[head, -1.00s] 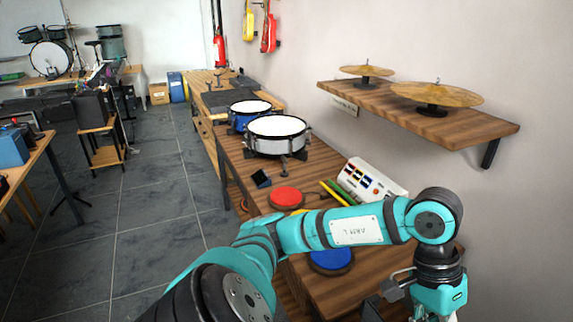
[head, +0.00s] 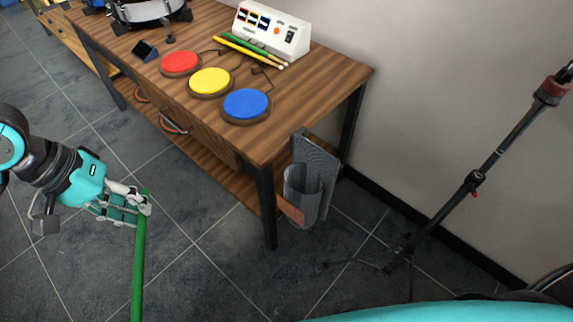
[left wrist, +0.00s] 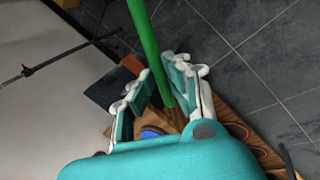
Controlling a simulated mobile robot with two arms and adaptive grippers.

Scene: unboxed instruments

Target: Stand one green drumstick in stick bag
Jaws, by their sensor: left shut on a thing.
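My left gripper (head: 140,207) is shut on a green drumstick (head: 138,265). It holds the stick near its upper end, out over the floor left of the table. The stick hangs nearly upright and runs out of the bottom of the head view. In the left wrist view the green drumstick (left wrist: 147,40) passes between the fingers (left wrist: 160,92). The grey stick bag (head: 302,192) hangs at the table's near end, its round mouth facing up, apart from the stick. The dark shape with a brown flap in the left wrist view looks like the stick bag (left wrist: 105,88). My right gripper is not in view.
The wooden table (head: 325,75) carries red (head: 181,63), yellow (head: 210,82) and blue (head: 246,104) pads, a white console (head: 270,28) and more green and yellow sticks (head: 240,47). A stand (head: 472,183) is at the right. The floor left of the bag is clear.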

